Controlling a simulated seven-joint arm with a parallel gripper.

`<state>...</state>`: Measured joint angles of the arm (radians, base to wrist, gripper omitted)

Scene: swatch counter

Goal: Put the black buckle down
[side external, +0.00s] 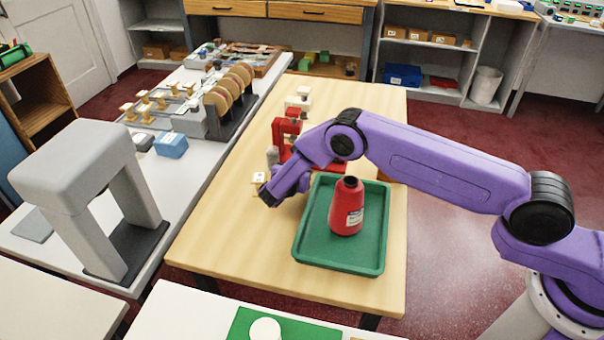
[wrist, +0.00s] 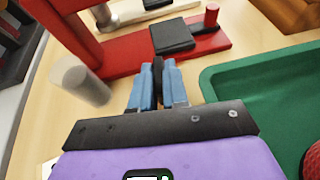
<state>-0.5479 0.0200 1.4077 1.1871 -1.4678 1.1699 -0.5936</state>
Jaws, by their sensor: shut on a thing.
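My gripper (wrist: 158,82) has blue fingers shut on a thin dark piece, the black buckle (wrist: 158,67), in the wrist view. The buckle stands edge-on between the fingertips, so its full shape is hidden. It is above or near the wooden table, in front of a red stand; I cannot tell whether it touches the table. In the side view my gripper (side external: 272,192) is low over the table, just left of the green tray, and the buckle cannot be made out.
The green tray (side external: 376,259) holds a red bottle (side external: 346,208). A red stand (side external: 288,140) with a black block (wrist: 172,38) is close beyond my gripper. A grey cylinder (wrist: 80,80) stands left of the fingers. The wooden table's (side external: 225,230) near left part is clear.

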